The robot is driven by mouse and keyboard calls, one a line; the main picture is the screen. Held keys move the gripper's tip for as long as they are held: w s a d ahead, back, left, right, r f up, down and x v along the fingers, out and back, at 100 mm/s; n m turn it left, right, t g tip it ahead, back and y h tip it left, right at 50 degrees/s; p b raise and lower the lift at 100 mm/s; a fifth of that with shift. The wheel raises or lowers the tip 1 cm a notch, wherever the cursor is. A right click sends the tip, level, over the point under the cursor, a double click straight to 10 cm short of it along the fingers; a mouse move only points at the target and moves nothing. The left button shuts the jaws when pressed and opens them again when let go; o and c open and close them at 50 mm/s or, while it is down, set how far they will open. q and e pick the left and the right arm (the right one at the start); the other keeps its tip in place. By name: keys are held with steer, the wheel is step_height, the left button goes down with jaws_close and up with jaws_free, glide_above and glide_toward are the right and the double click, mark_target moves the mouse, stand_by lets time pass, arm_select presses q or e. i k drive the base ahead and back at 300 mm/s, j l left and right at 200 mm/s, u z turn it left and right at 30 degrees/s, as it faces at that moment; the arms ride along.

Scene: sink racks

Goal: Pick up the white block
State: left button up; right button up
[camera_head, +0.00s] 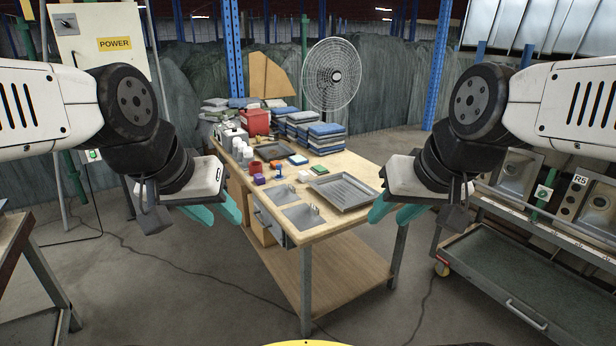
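A small white block (304,176) lies on the wooden workbench (345,248), just left of a grey metal tray (343,193). My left gripper (226,222) has teal fingers spread apart. It is empty and hangs left of the bench, away from the block. My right gripper (387,220) also has its teal fingers apart and is empty. It hangs by the bench's right front side, away from the block.
Folded blue cloths (326,138) are stacked behind. A cart with sinks (520,172) stands at right. Floor in front is clear.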

mark_target(303, 176)
steer(key=i+j+z, duration=0.1)
steer(key=i+j, duration=0.2)
steer(key=i+j+z, duration=0.1)
steer(key=i+j, duration=0.2)
steer(key=i+j+z, duration=0.1)
steer(key=i+j, duration=0.25)
steer(key=i+j+z, duration=0.15)
steer(key=i+j, duration=0.2)
steer(key=i+j+z, duration=0.1)
steer(key=i+j, duration=0.25)
steer(key=i+j+z, duration=0.1)
steer(key=i+j, duration=0.15)
steer(key=j, duration=0.2)
steer(key=i+j+z, duration=0.1)
steer(key=i+j, duration=0.2)
steer(key=j, duration=0.15)
steer(key=i+j+z, duration=0.1)
steer(key=i+j, duration=0.15)
steer(key=j, duration=0.2)
